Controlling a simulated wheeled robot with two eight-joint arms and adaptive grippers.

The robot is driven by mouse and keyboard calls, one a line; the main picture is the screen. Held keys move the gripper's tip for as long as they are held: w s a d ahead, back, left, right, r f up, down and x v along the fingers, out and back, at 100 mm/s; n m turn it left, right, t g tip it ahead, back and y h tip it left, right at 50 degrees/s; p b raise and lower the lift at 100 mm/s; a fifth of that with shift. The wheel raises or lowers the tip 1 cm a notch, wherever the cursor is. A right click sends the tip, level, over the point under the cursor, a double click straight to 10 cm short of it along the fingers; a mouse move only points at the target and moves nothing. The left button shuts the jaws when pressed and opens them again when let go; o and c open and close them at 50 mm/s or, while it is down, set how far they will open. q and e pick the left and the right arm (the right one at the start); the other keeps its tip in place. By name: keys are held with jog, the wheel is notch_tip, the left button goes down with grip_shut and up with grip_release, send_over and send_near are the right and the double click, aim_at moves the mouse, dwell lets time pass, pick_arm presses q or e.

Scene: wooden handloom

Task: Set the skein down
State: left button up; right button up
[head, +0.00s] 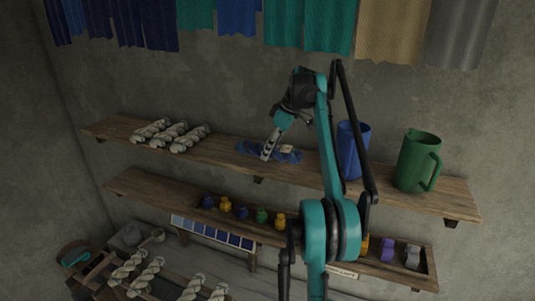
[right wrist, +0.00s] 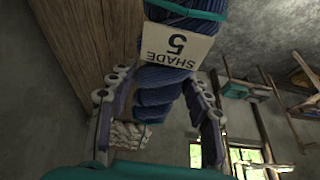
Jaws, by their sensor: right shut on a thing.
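My left gripper is not in view.
Several cream skeins (head: 171,135) lie left on the upper shelf. A blue jug (head: 352,150) and a green jug (head: 418,160) stand to the right, the blue one close behind my arm. The lower shelf holds several small coloured pots (head: 262,214). Cloths (head: 310,30) hang above.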

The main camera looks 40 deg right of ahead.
aim_at(270, 168)
jog(key=shift+w+d+f+p, duration=0.15)
jog(key=shift+w+d+f, duration=0.2)
jog(key=shift+w, duration=0.1)
jog(key=shift+w+d+f+p, duration=0.2)
jog(key=shift+w+d, duration=0.1)
jog(key=shift+w, duration=0.15)
jog(key=shift+f, duration=0.55)
notch_tip(270, 168, down, 2)
jog(key=shift+s+f, duration=0.1)
jog(key=shift+f, duration=0.5)
jog(key=shift+f, duration=0.1)
jog(key=o, duration=1.2)
jog(key=shift+o, duration=0.2)
